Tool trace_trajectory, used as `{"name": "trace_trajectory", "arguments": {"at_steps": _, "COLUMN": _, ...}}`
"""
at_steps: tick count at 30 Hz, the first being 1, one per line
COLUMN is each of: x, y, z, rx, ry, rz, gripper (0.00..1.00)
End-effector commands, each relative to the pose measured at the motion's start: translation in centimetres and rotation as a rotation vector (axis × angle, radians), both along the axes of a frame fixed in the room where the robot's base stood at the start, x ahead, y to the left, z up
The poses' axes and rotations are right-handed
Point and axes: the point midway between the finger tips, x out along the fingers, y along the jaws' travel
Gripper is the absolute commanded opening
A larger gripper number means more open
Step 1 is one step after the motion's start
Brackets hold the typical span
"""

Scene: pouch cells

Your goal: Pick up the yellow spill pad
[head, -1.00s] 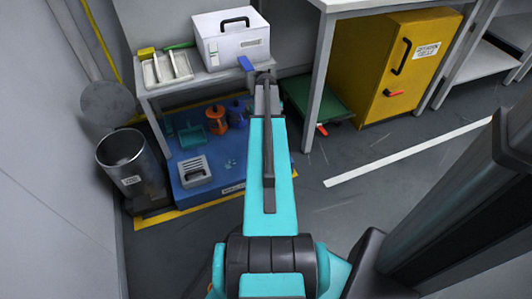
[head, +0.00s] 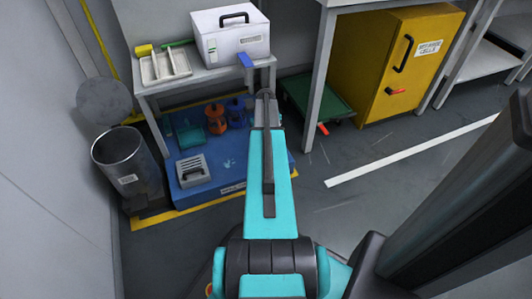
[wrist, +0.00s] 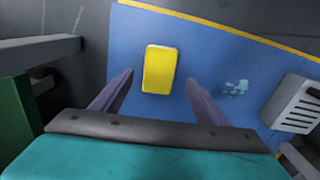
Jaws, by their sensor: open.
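The yellow spill pad (wrist: 159,70) lies flat on the blue mat (wrist: 215,55) in the wrist view. My gripper (wrist: 160,77) is open, with one finger to the left of the pad and one to the right. The fingers look clear of the pad, and nothing is held. The gap between fingers and mat is hard to judge. In the head view the pad is not visible, and my arm covers part of the mat. My gripper (head: 265,95) shows there only from behind, at the right end of the mat.
A bench (head: 215,76) overhangs the mat, carrying a white box (head: 232,47) and a tray. A grey slotted case (head: 193,170) and orange, blue and teal items sit on the mat. A bin (head: 127,165) stands left, a yellow cabinet (head: 395,75) right.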

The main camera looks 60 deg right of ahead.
Motion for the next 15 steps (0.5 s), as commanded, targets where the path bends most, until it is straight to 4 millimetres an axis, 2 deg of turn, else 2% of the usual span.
{"name": "trace_trajectory", "arguments": {"at_steps": 10, "x": 0.02, "y": 0.01, "z": -0.09, "rx": 0.0, "ry": 0.0, "rz": 0.0, "gripper": 0.67}}
{"name": "trace_trajectory", "arguments": {"at_steps": 15, "x": 0.04, "y": -0.03, "z": -0.79, "rx": 0.0, "ry": 0.0, "rz": 0.0, "gripper": 0.67}}
